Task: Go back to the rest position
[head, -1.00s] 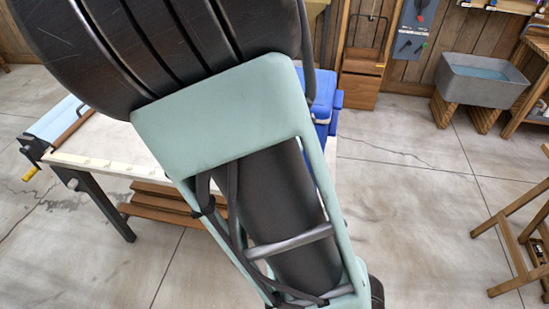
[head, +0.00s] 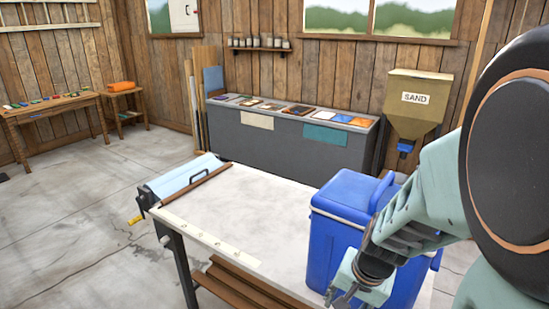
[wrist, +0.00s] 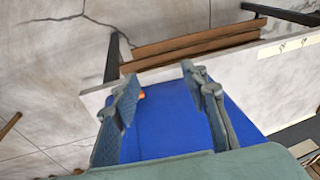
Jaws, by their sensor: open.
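My gripper (head: 345,298) is at the lower right of the head view, in front of the blue cooler box (head: 338,222). In the wrist view my gripper (wrist: 160,95) has its two fingers apart, with nothing held between them. The blue side of the cooler (wrist: 165,125) shows behind and between the fingers. I cannot tell whether the gripper touches the cooler. My arm comes in from the right edge of the head view and hides part of the cooler's right side.
The cooler stands on a pale worktable (head: 250,215) with a roller at its left end. Wooden boards (head: 240,285) lie under the table. A grey counter (head: 290,135) and a sand hopper (head: 415,105) stand behind. Open concrete floor (head: 75,215) lies to the left.

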